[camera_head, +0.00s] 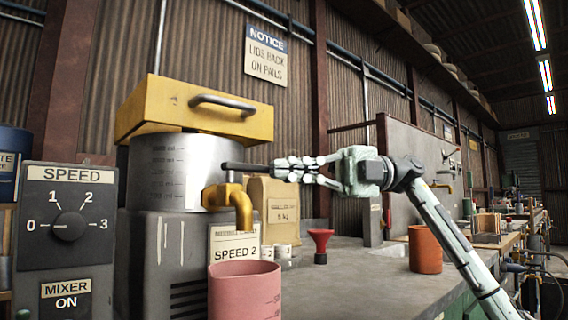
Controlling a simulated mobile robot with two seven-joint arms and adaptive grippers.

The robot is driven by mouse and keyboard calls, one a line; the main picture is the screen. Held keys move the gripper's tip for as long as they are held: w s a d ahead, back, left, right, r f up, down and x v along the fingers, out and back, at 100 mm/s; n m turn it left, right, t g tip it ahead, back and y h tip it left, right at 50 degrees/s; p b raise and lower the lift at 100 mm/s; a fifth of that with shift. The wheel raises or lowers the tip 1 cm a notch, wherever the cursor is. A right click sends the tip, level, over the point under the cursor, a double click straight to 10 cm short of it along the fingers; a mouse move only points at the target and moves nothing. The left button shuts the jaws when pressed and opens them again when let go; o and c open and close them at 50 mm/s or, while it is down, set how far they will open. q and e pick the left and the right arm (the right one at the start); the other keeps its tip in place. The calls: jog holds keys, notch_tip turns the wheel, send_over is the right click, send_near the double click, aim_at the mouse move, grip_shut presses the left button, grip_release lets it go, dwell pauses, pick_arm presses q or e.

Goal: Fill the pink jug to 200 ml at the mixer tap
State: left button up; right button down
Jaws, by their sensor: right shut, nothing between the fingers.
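The pink jug (244,293) stands upright at the bottom centre, with volume marks on its right side; its base is cut off and its inside is hidden. The brass tap (242,207) comes out of the steel mixer vessel (166,172), its spout pointing down above the jug. I see no stream between spout and jug. A dark tap lever (246,167) sticks out to the right. My right gripper (281,169) is shut and empty, its fingertips at the lever's end; I cannot tell whether they touch. My left gripper is not in view.
A yellow lid (190,112) with a handle covers the vessel. A speed dial (69,226) stands left, above a "MIXER ON" label. A paper bag (282,205), a red funnel (320,245) and an orange cup (425,249) stand on the bench. The bench front (350,290) is clear.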

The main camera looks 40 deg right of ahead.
jog(key=shift+d, duration=0.1)
dwell(0.4)
jog(key=v, duration=1.1)
jog(key=shift+s+d, duration=0.2)
jog(key=shift+d, duration=0.2)
